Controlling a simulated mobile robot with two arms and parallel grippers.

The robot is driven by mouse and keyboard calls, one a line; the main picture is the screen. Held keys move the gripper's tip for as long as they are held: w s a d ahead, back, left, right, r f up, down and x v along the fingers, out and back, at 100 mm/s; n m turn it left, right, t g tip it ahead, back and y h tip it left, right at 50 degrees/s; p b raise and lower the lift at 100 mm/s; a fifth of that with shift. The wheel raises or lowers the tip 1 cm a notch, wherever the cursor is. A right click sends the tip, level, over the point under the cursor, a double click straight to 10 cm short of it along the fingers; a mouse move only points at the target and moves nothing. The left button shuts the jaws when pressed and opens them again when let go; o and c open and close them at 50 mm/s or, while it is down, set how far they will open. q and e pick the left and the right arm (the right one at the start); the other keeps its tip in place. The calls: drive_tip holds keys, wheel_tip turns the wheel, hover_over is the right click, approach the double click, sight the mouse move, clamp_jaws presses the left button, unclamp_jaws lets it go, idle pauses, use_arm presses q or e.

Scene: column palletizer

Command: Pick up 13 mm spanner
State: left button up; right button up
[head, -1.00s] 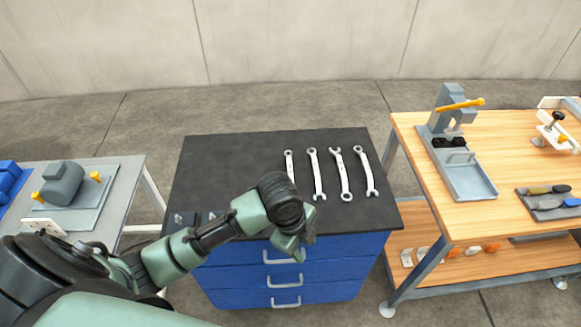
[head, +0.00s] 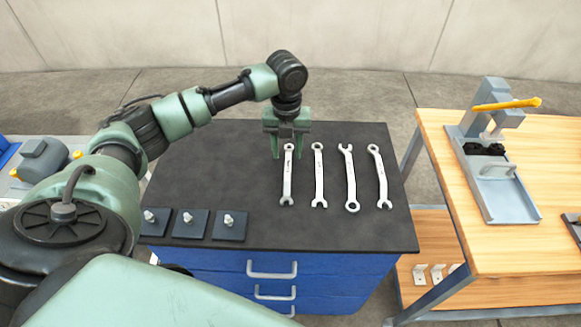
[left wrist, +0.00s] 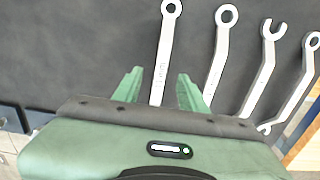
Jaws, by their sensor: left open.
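Several silver spanners lie side by side on the black cabinet top (head: 215,160). The leftmost spanner (head: 287,180) has its ring end away from me and its open end towards me. To its right lie a second spanner (head: 318,178), a third (head: 350,182) with its open end away from me, and a fourth (head: 380,178). I cannot read the size markings. My left gripper (head: 287,153) points down, open and empty, at the leftmost spanner. In the left wrist view its fingers (left wrist: 158,74) appear on either side of that spanner's shaft (left wrist: 163,60). Its height above the top is unclear.
Dark square plates with pegs (head: 188,222) sit at the top's front left. A wooden bench (head: 530,235) with a grey fixture (head: 495,185) and yellow-handled tool (head: 506,104) stands right. A grey table is at left. The cabinet top's middle left is clear.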

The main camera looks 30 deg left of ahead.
sight(288, 165)
use_arm(q)
drive_tip(key=shift+s+d+f+p, duration=0.1)
drive_tip(key=shift+s+f+p, duration=0.15)
drive_tip(key=shift+f, duration=0.25)
drive_tip(key=shift+s+d+f+p, duration=0.15)
drive_tip(key=shift+f+p, duration=0.1)
drive_tip(key=shift+f, duration=0.25)
drive_tip(key=shift+f+p, duration=0.4)
drive_tip(key=shift+f, duration=0.4)
drive_tip(key=shift+w+f, duration=0.2)
drive_tip(key=shift+f, duration=1)
clamp_jaws()
drive_tip(key=shift+r, duration=0.1)
use_arm(e)
drive_tip(key=shift+s+d+r, duration=0.2)
drive_tip(key=shift+s+r, duration=0.7)
drive_tip(key=shift+r, duration=0.1)
